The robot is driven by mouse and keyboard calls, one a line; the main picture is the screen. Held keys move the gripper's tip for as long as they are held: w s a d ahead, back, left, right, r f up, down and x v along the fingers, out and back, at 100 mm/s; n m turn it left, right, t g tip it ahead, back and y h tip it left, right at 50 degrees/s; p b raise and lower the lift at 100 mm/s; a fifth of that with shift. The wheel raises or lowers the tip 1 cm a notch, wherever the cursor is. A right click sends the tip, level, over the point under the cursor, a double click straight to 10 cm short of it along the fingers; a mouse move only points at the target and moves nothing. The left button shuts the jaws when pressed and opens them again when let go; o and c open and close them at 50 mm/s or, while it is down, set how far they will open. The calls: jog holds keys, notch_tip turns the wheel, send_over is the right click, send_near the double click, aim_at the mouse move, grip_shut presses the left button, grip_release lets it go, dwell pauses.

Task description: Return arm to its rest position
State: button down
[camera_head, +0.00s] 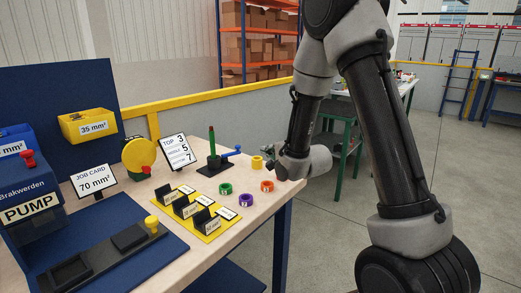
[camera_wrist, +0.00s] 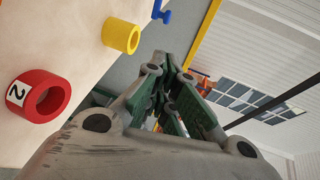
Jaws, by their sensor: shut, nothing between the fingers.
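My arm reaches down over the right end of the workbench (camera_head: 255,225) in the head view, with its wrist just past the right edge of the bench top. My gripper (camera_wrist: 167,68) shows in the wrist view, with its green-padded fingers together and nothing between them. It points away from the bench top, toward the wall and roof.
A yellow ring (camera_head: 257,162), red-orange ring (camera_head: 267,186), purple ring (camera_head: 246,200) and green ring (camera_head: 225,188) lie near the wrist. A post stand (camera_head: 212,150) is behind them. A green-legged table (camera_head: 345,150) stands beyond; open floor (camera_head: 445,180) lies right.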

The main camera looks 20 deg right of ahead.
jog(key=s+d+r+n+g+h, duration=0.1)
jog(key=s+d+r+n+g, duration=0.1)
jog(key=s+d+r+n, duration=0.3)
jog(key=s+d+r+n+g+h, duration=0.2)
jog(key=s+r, duration=0.2)
jog(key=s, duration=0.3)
jog(key=s+d+r+n+g, duration=0.1)
jog(key=s+n+g, duration=0.2)
jog(key=s, duration=1)
jog(key=s+d+r+n+g, duration=0.2)
jog(key=s+n, duration=0.3)
jog(key=s, duration=0.9)
jog(key=shift+g, duration=0.8)
